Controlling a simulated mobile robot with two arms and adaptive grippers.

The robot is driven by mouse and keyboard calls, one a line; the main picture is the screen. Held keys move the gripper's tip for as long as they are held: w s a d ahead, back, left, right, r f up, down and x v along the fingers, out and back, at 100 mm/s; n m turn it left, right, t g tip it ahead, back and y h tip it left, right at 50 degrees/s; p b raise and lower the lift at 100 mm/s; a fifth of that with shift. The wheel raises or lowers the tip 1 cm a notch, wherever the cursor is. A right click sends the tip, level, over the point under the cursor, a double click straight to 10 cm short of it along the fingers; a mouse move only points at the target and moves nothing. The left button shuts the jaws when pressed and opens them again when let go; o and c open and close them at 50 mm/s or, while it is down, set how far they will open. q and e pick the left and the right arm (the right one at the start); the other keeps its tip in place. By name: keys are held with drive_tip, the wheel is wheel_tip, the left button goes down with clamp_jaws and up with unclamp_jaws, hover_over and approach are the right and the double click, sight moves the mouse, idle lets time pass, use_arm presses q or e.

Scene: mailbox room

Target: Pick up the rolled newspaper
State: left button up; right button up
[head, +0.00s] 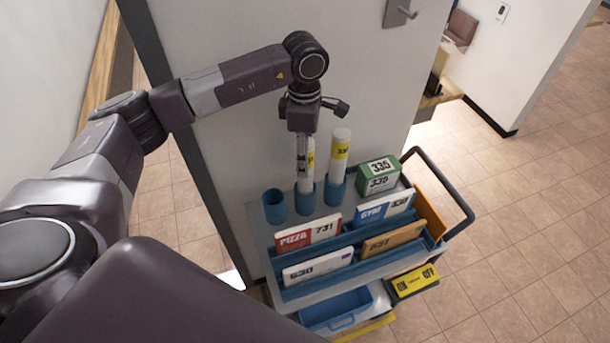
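A white rolled newspaper (307,184) with a yellow label stands upright in the middle blue cup (305,203) on the cart. A second rolled newspaper (340,150), with a yellow label reading 33-something, stands in the right blue cup (335,192). My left gripper (304,172) points down over the middle roll, its grey fingers along the roll's upper part. The fingers and the roll overlap in this view, so I cannot tell whether they grip it. My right gripper is not in view.
The cart (254,226) also holds an empty left blue cup (274,207), a green box (378,177) marked 335, and several mail pieces in a blue rack. A door (370,80) stands close behind. Tiled floor is clear at right.

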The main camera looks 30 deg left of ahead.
use_arm(q)
wheel_tip(320, 180, down, 4)
drive_tip(key=shift+d+f+p, duration=0.1)
drive_tip(key=shift+f+p, duration=0.05)
drive_tip(key=shift+p, duration=0.8)
drive_tip(key=c, duration=1.3)
